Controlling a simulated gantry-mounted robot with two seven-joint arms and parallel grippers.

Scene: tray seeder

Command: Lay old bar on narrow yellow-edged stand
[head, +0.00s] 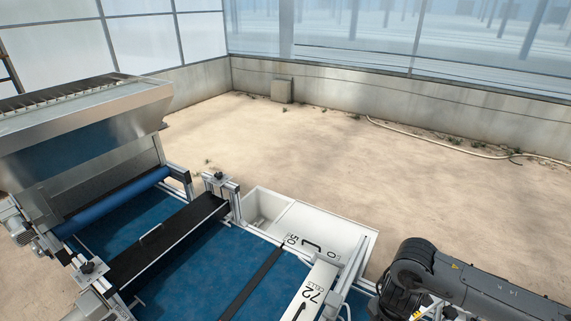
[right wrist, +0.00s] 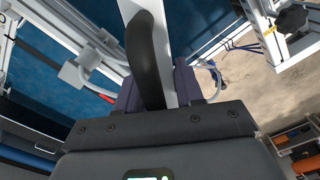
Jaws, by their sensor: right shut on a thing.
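In the right wrist view my right gripper (right wrist: 158,88) is shut, with its dark fingers on either side of a black curved handle (right wrist: 146,50). A pale bar (right wrist: 127,10) runs just behind the handle; I cannot tell whether the two are joined or whether this is the old bar. In the head view my right arm comes in at lower right, but its gripper is not visible there. A white bar marked 72 (head: 314,291) shows at the bottom centre, cut off by the frame edge. I cannot make out a yellow-edged stand. My left gripper is not in view.
A metal hopper (head: 95,112) with a blue roller (head: 112,203) stands at the left. A black bar with a small handle (head: 165,240) crosses the blue belt (head: 215,262). A white bin (head: 340,222) with a part marked 50 lies beyond the belt.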

